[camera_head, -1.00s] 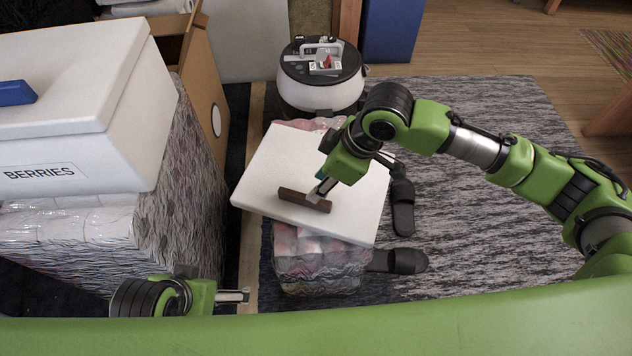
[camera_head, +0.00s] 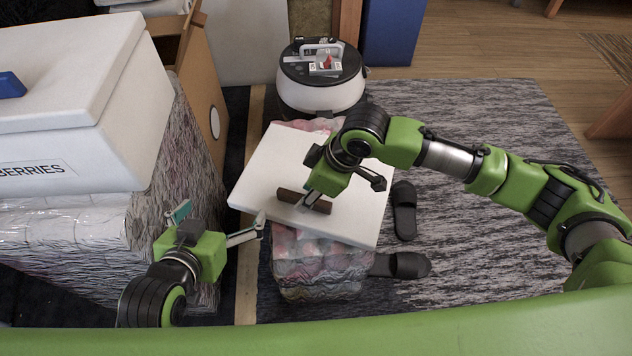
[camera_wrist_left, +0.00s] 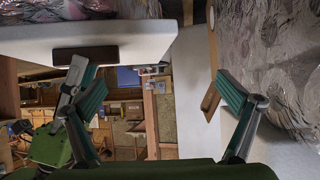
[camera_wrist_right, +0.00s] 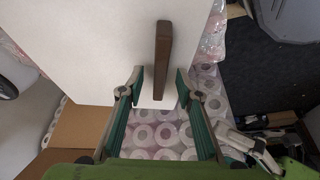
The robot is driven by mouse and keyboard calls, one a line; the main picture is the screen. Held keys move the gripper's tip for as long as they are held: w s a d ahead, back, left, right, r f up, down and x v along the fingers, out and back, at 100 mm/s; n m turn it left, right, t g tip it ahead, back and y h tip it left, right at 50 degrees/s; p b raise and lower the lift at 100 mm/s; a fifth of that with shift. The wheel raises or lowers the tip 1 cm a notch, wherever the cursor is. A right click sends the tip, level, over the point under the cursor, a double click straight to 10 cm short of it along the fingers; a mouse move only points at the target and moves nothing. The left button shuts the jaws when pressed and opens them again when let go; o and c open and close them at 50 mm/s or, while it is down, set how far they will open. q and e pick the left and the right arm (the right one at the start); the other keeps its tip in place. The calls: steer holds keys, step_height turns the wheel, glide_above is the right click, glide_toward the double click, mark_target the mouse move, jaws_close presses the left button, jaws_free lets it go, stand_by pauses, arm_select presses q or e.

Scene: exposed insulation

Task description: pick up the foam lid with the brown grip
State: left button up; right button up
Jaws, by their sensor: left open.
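The white foam lid (camera_head: 255,185) is a flat slab lying on a plastic-wrapped pack of rolls (camera_head: 318,268). Its brown bar grip (camera_head: 289,195) stands on top, toward the near side; it also shows in the right wrist view (camera_wrist_right: 163,50). My right gripper (camera_head: 303,203) is over the lid at the grip. In the right wrist view its fingers (camera_wrist_right: 158,82) are apart, one on each side of the grip's near end; contact cannot be told. My left gripper (camera_head: 223,212) is open and empty, just left of the lid's near left corner. The left wrist view shows the lid (camera_wrist_left: 140,45) near one finger.
A white box labelled BERRIES (camera_head: 75,120) stands on a wrapped stack (camera_head: 180,150) at left, close to my left gripper. A round black-and-white appliance (camera_head: 322,85) is behind the lid. Black slippers (camera_head: 400,265) lie right of the pack. The rug (camera_head: 470,110) at right is largely clear.

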arm_select(q)
steer(key=shift+w+d+r+t, duration=0.25)
steer(key=shift+w+r+t, duration=0.3)
steer(key=shift+r, duration=0.2)
arm_select(e)
steer(key=shift+a+f, duration=0.1)
steer(key=shift+f, duration=0.3)
jaws_close()
steer(key=shift+r, duration=0.1)
